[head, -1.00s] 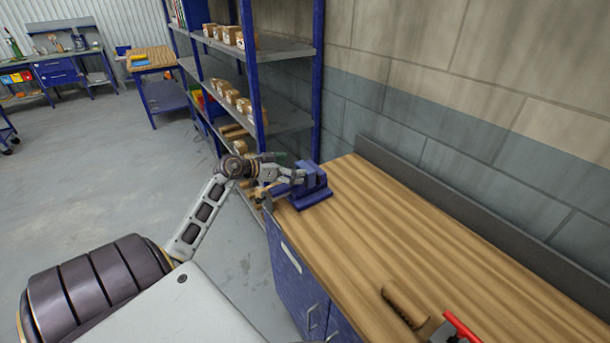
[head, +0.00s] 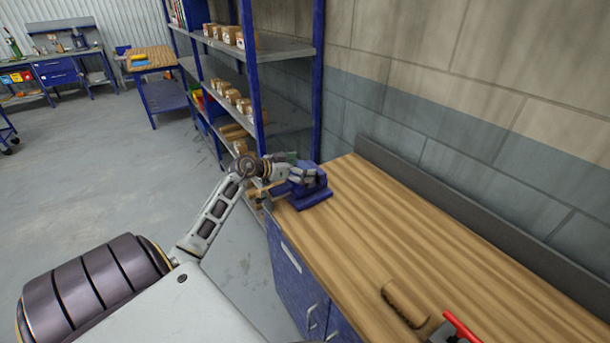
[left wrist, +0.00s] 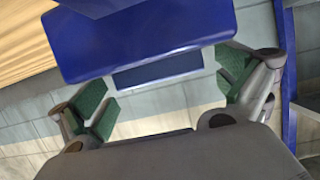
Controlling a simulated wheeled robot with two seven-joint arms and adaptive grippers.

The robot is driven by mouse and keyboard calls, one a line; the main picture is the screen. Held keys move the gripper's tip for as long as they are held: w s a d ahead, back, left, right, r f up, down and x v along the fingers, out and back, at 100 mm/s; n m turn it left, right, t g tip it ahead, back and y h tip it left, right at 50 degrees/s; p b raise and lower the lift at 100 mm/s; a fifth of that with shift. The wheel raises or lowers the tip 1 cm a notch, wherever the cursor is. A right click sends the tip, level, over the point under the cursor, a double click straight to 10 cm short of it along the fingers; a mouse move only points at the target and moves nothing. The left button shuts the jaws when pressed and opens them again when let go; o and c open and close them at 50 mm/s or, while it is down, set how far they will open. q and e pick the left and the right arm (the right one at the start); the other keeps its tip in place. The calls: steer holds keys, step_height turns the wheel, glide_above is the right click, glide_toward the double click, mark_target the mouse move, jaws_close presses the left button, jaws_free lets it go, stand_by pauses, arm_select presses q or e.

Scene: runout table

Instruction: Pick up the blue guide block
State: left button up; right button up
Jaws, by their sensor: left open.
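A blue, stepped, vise-like body (head: 316,196) stands at the far left end of the wooden bench. I cannot tell whether the blue guide block is this body or a part of it. My left gripper (head: 299,173) is at the near left side of its upper part and hides some of it. In the left wrist view, the fingers with green pads (left wrist: 166,88) are spread wide. A large blue face (left wrist: 150,38) lies just beyond the fingertips, with a darker blue face below it. Nothing is held between the pads. My right gripper is not in view.
The bench top (head: 400,230) is clear in its middle. A brown wooden piece (head: 405,302) and a red-handled tool (head: 461,325) lie at its near end. A blue shelf rack (head: 290,122) with small boxes stands behind the bench's far end. A wall lines the right.

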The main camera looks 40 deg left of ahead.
mark_target(305, 166)
arm_select(q)
steer(key=shift+x, duration=0.8)
steer(key=shift+r, duration=0.15)
steer(key=c, duration=1.6)
steer(key=shift+r, duration=0.1)
steer(key=shift+r, duration=4.9)
